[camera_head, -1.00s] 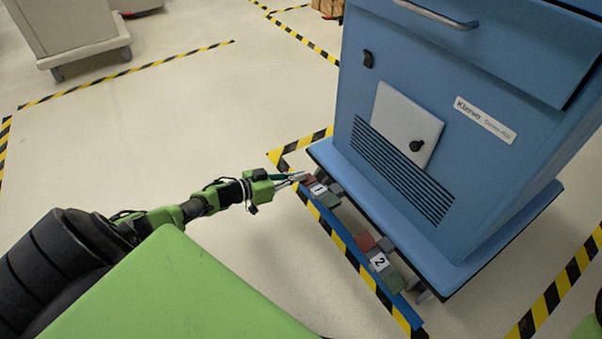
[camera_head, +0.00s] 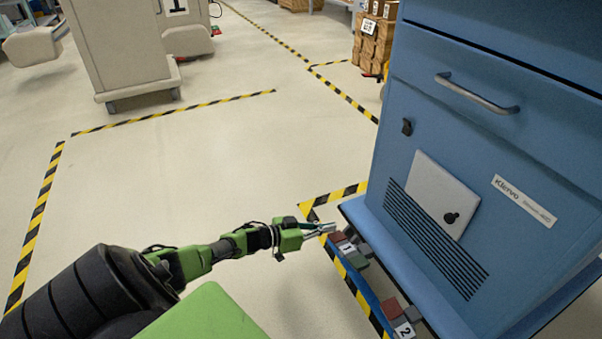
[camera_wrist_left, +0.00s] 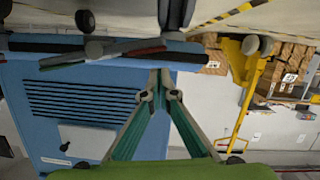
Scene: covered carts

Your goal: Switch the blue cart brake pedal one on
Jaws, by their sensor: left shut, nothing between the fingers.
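The blue cart (camera_head: 455,160) stands at the right in the head view. Low on its near side is brake pedal one (camera_head: 346,247), marked 1, with a red part and a green part. Pedal two (camera_head: 403,330), marked 2, is at the bottom edge, partly cut off. My left gripper (camera_head: 331,228) is shut and empty, its tips right at the red end of pedal one; I cannot tell whether they touch. In the left wrist view the fingers (camera_wrist_left: 166,78) meet in front of the blue cart (camera_wrist_left: 30,100). My right gripper is out of view.
A blue bar (camera_head: 357,283) runs along the floor side of the pedals. Yellow-black tape (camera_head: 340,196) marks the floor around the cart. A beige cart (camera_head: 120,50) and stacked boxes (camera_head: 374,42) stand further back. The floor at the left is clear.

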